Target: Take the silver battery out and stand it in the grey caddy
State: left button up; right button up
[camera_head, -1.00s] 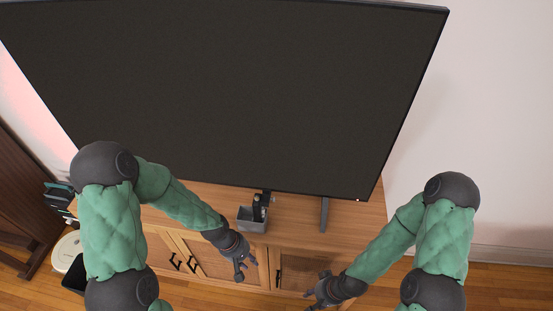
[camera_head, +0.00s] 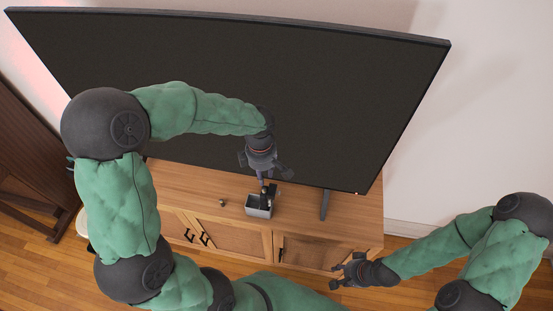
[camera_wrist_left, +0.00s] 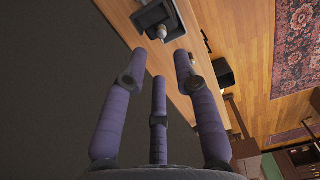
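The grey caddy (camera_head: 258,212) stands on the wooden cabinet top below the television and holds dark items. In the left wrist view the caddy (camera_wrist_left: 140,20) shows at the top, with a small pale silver cylinder (camera_wrist_left: 161,33) in it, which may be the silver battery. My left gripper (camera_head: 266,178) is above and just behind the caddy, fingers pointing down. In the left wrist view its three fingers (camera_wrist_left: 160,70) are spread, with nothing between them. My right gripper (camera_head: 342,272) is open and empty in front of the cabinet's right part.
The large television (camera_head: 230,95) stands close behind my left gripper, with its foot (camera_head: 325,205) right of the caddy. A small dark-gold object (camera_head: 221,203) stands left of the caddy. The cabinet top (camera_head: 355,215) is clear at the right.

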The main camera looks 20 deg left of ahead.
aim_at(264, 189)
pick_arm(q)
jog(key=shift+s+r, duration=0.2)
jog(key=shift+w+f+b, duration=0.1)
jog(key=shift+f+b, duration=0.6)
jog(key=shift+f, duration=0.15)
jog(key=shift+f+b, duration=0.8)
jog(key=shift+f, duration=0.6)
notch_tip(264, 189, down, 4)
jog(key=b, duration=0.4)
grip_shut()
jog(key=shift+r, duration=0.1)
jog(key=shift+r+p, duration=2.2)
jog(key=shift+r, duration=1.45)
